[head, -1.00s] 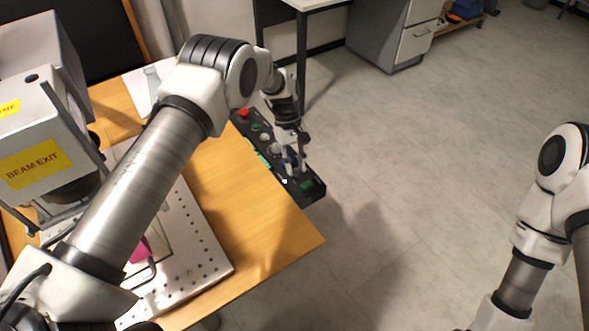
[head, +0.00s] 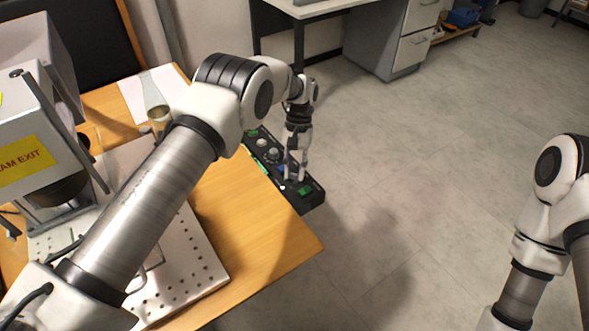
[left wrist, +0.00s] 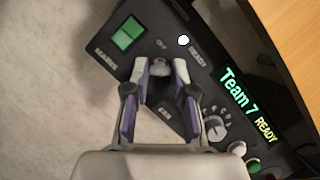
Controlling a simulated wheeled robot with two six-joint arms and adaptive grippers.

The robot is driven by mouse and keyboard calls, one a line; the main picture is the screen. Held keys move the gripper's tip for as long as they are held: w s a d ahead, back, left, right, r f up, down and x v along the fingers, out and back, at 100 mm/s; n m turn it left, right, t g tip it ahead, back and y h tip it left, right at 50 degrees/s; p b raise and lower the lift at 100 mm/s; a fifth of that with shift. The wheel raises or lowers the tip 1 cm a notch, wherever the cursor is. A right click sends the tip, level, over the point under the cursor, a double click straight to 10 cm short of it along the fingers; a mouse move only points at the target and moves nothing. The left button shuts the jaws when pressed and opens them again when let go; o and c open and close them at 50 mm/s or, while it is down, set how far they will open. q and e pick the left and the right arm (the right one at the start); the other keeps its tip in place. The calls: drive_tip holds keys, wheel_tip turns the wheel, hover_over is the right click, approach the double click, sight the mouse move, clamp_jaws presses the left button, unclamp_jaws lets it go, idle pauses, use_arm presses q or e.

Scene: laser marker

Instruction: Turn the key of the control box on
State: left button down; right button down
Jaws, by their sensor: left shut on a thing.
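The control box (head: 313,197) is a long black panel at the table's right edge, with green buttons and round knobs. In the left wrist view its panel (left wrist: 160,24) has a green square button, a white lit dot and a "Team 7 READY" display. My left gripper (head: 294,178) points down at the near end of the box. In the left wrist view my left gripper (left wrist: 162,72) has its purple-lined fingers closed around the small metallic key (left wrist: 159,66); the fingers hide most of it, and its angle cannot be read. My right gripper is out of view; only its arm shows at right.
The white laser machine with a yellow "BEAM EXIT" label (head: 27,160) stands on the wooden table (head: 255,228) at left. A perforated plate (head: 190,275) lies below my left arm. Open floor is right of the box; a grey drawer cabinet (head: 385,45) stands behind.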

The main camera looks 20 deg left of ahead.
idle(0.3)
use_arm(q)
drive_tip(key=c, duration=1)
unclamp_jaws()
drive_tip(key=shift+o, duration=0.2)
drive_tip(key=v, duration=1.2)
